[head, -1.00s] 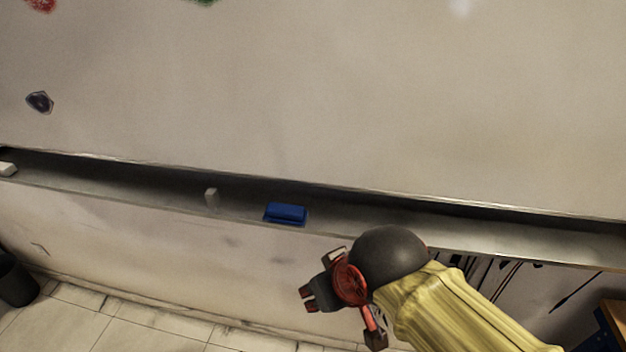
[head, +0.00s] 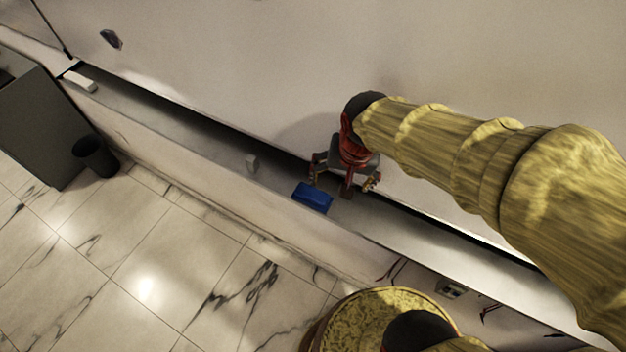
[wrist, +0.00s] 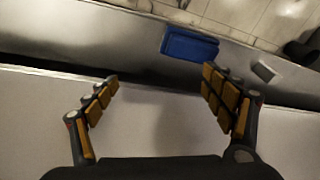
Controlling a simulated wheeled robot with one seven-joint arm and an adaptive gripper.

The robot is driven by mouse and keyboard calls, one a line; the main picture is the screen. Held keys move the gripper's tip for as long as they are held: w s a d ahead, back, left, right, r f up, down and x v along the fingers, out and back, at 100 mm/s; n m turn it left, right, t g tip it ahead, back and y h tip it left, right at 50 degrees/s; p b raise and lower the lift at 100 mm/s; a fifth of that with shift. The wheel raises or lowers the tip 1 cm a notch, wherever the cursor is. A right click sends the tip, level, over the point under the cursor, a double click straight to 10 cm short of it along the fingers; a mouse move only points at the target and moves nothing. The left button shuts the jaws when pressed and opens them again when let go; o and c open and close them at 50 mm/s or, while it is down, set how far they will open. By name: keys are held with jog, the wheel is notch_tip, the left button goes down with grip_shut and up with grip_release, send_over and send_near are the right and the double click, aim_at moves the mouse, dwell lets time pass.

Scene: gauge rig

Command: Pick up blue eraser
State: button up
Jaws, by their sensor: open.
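The blue eraser (head: 313,197) lies on the long grey ledge (head: 200,134) along the wall. My gripper (head: 338,188) is over the ledge, just right of the eraser, with its fingers spread and nothing between them. In the wrist view the eraser (wrist: 189,44) lies beyond the open fingertips, nearer the right finger. My gripper's two fingers (wrist: 160,82) with orange pads are wide apart there. Whether a fingertip touches the eraser cannot be told.
A white block (head: 80,81) lies at the ledge's far left. A dark bin (head: 96,157) and a dark cabinet (head: 42,128) stand on the tiled floor. Small tools (head: 390,270) hang below the ledge.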

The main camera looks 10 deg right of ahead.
aim_at(312, 193)
jog(key=o, duration=0.4)
jog(key=a+p, duration=0.1)
jog(key=p, duration=0.1)
jog(key=w+a+m+g+p, duration=0.1)
jog(key=p, duration=0.2)
jog(key=w+a+r+p, duration=0.1)
jog(key=p, duration=0.1)
jog(key=shift+r+m, duration=0.1)
jog(key=shift+m, duration=0.2)
jog(key=shift+c, duration=0.2)
jog(key=a+m+g+p, duration=0.1)
jog(key=a+p, duration=0.1)
jog(key=p, duration=0.3)
jog(key=shift+w+p, duration=0.15)
jog(key=shift+p, duration=0.15)
jog(key=a+f+p, duration=0.1)
jog(key=p, duration=0.2)
jog(key=shift+a+f+m+g, duration=0.1)
jog(key=shift+m+g, duration=0.3)
jog(key=shift+s+a+f+p, duration=0.1)
jog(key=shift+f+p, duration=0.1)
jog(key=shift+f, duration=0.5)
jog(key=shift+s+f+p, duration=0.1)
jog(key=shift+f+p, duration=0.05)
jog(key=shift+f, duration=0.55)
jog(key=shift+w+f+p, duration=0.2)
jog(key=shift+f+p, duration=0.5)
jog(key=shift+f, duration=2.05)
jog(key=c, duration=1.1)
jog(key=shift+c, duration=0.7)
